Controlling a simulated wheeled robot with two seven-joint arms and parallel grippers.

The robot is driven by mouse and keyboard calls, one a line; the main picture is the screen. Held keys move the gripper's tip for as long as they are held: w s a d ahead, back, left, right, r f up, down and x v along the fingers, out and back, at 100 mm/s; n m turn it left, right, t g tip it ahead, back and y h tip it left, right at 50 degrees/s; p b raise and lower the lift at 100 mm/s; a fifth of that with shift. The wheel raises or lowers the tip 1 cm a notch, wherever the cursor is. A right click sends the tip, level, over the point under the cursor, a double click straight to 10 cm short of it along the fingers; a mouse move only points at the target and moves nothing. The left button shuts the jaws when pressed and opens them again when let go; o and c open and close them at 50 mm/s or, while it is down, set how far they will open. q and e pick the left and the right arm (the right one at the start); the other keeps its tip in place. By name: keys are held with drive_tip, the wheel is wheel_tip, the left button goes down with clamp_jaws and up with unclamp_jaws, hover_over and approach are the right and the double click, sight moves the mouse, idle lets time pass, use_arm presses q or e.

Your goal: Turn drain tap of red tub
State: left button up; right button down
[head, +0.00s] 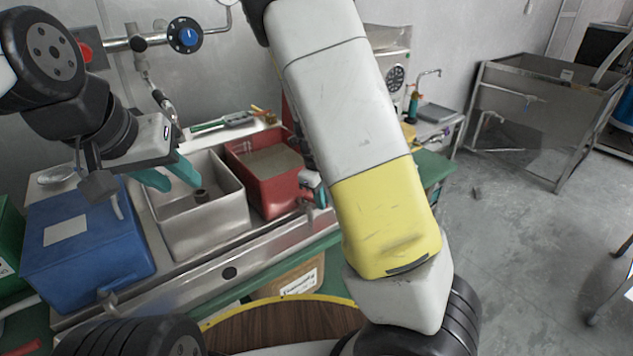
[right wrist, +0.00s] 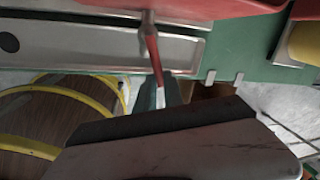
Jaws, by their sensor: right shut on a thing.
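The red tub (head: 238,172) sits in the counter right of a metal basin in the head view. Its red underside edge (right wrist: 215,8) shows along the top of the right wrist view. The drain tap's red lever (right wrist: 152,48) hangs down from a metal fitting below the tub. My right gripper (right wrist: 157,92) has its teal fingers shut on the lever's lower end. In the head view my right gripper (head: 318,190) is small and partly hidden by my right arm. My left gripper (head: 170,178) is open and empty above the metal basin, with its teal fingers apart.
A blue tub (head: 90,255) stands left of the metal basin (head: 225,220). A wooden barrel with yellow hoops (right wrist: 50,112) stands below the counter, close to my right gripper. Tools lie behind the red tub. The floor at right is open.

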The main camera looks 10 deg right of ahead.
drive_tip(key=shift+s+a+m+g+h, duration=0.1)
drive_tip(key=shift+s+a+m, duration=0.15)
drive_tip(key=shift+m, duration=0.4)
drive_tip(key=shift+s+a+m+g+h, duration=0.1)
drive_tip(key=shift+a+m, duration=0.3)
drive_tip(key=shift+m, duration=0.3)
drive_tip(key=shift+s+a+m+g+h, duration=0.1)
drive_tip(key=shift+s+a+m, duration=0.15)
drive_tip(key=shift+m, duration=0.4)
drive_tip(key=shift+a, duration=0.1)
drive_tip(key=c, duration=1.5)
unclamp_jaws()
drive_tip(key=shift+o, duration=0.2)
wheel_tip(320, 180, up, 8)
drive_tip(key=a, duration=0.1)
drive_tip(key=shift+s+a+f, duration=0.15)
drive_tip(key=shift+s+a, duration=0.05)
drive_tip(key=shift+s, duration=0.15)
drive_tip(key=shift+s, duration=0.1)
